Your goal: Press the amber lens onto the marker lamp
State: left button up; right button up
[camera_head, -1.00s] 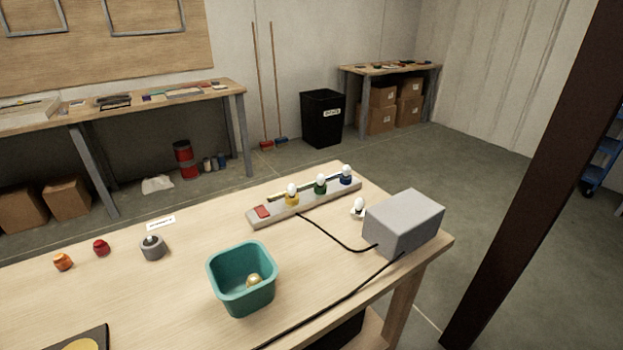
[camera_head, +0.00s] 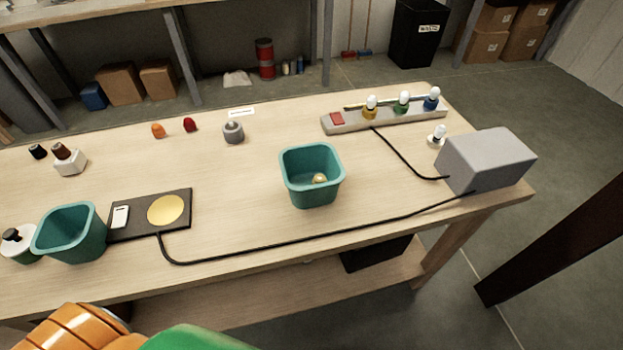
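The amber lens (camera_head: 158,130), a small orange cap, lies on the workbench toward its back left. A red lens (camera_head: 190,125) sits just right of it. Right of both stands a small round grey base (camera_head: 233,132) with a pale top, which looks like the marker lamp; no amber lens is on it. A white label card (camera_head: 241,112) lies behind it, too small to read. Neither of my grippers shows in the head view.
Another teal bin (camera_head: 70,234) stands at left beside a dark pad with a yellow disc (camera_head: 167,210). A lamp strip (camera_head: 385,115) and a grey box (camera_head: 487,160) stand at right. Black cables cross the bench (camera_head: 250,215).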

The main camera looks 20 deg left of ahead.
aim_at(232, 131)
jog(key=u, duration=1.7)
